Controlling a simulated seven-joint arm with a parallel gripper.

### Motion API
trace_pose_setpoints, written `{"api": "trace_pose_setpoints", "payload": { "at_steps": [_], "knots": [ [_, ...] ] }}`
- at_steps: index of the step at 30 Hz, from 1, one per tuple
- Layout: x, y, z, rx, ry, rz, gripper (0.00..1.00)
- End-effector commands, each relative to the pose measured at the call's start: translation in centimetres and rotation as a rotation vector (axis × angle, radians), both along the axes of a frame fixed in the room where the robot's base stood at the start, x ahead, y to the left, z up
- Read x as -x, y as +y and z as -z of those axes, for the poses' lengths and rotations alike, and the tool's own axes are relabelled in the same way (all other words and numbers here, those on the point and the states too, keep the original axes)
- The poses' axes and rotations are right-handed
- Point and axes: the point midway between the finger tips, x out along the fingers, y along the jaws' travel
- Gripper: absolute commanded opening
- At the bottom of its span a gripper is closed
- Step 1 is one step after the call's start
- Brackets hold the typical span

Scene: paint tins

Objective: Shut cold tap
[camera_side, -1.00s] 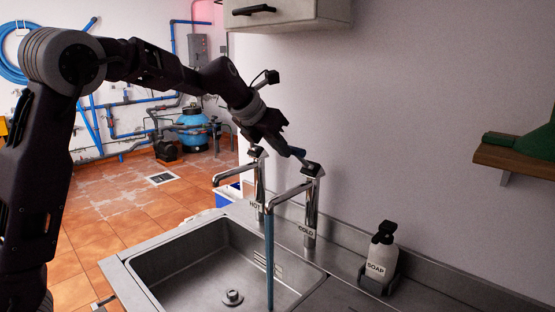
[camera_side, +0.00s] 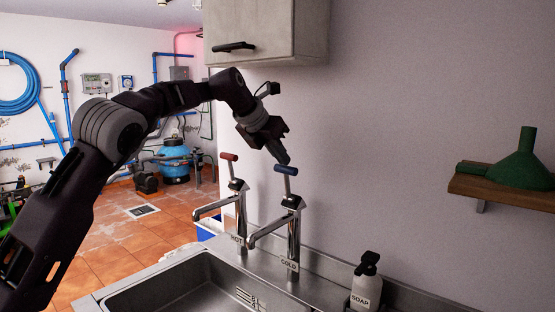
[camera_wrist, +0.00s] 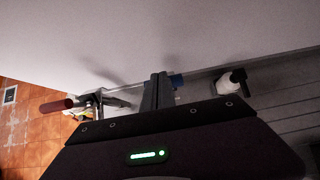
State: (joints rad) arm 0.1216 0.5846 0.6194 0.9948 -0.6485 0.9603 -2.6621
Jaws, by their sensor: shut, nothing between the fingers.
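The cold tap (camera_side: 293,230) stands at the sink's back edge, labelled COLD. Its lever with a blue handle (camera_side: 286,170) stands up, leaning slightly left. No water shows under its spout (camera_side: 252,243). The hot tap (camera_side: 239,205) stands to its left, with a red handle (camera_side: 229,157) on a raised lever. My gripper (camera_side: 285,160) is shut and empty, its tips close by the blue handle; I cannot tell whether they touch. In the wrist view, part of the blue handle (camera_wrist: 177,81) shows just right of my fingers, and the red handle (camera_wrist: 56,106) is at left.
A steel sink (camera_side: 178,285) lies below the taps. A soap bottle (camera_side: 366,279) stands to the right on the counter. A cabinet (camera_side: 268,30) hangs above my gripper. A wooden shelf (camera_side: 500,190) with a green funnel (camera_side: 522,167) is on the right wall.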

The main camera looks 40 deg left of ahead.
Motion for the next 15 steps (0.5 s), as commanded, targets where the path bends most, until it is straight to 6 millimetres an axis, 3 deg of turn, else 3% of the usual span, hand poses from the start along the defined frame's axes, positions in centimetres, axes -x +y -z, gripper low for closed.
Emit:
{"api": "trace_pose_setpoints", "payload": {
  "at_steps": [5, 15],
  "knots": [
    [0.0, 0.1, 0.2, -0.001, 0.009, -0.001, 0.00],
    [0.1, 0.0, -1.4, 0.000, 0.005, 0.000, 0.00]
  ]
}}
